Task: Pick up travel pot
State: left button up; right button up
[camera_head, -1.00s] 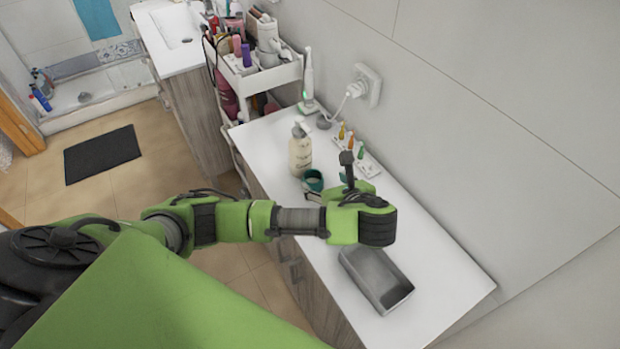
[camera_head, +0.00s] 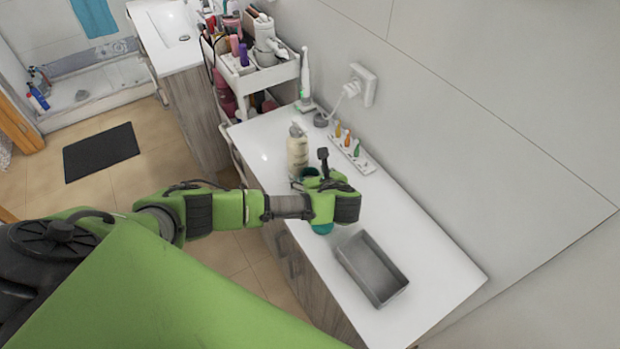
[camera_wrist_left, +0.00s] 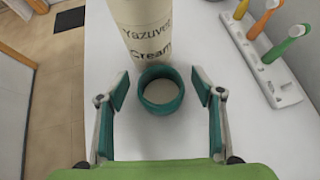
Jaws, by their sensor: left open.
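The travel pot, a round teal pot with a pale inside, stands on the white counter just in front of a cream bottle. It shows in the wrist view (camera_wrist_left: 161,108) and partly behind my gripper in the head view (camera_head: 306,173). My left gripper (camera_wrist_left: 160,88) is open, with one finger on each side of the pot and a visible gap to both. In the head view my left gripper (camera_head: 318,182) is near the bottle. A teal shape (camera_head: 322,228) shows below my wrist; I cannot tell what it is. My right gripper is not in view.
The cream bottle (camera_head: 297,152) stands close behind the pot. A white holder with several coloured brushes (camera_head: 352,153) lies along the wall. A grey tray (camera_head: 372,268) sits nearer the counter's front end. A loaded cart (camera_head: 257,75) stands at the back.

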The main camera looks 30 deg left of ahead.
pick_arm(q)
jog(key=shift+d, duration=0.1)
jog(key=c, duration=1.3)
jog(key=shift+r, duration=0.1)
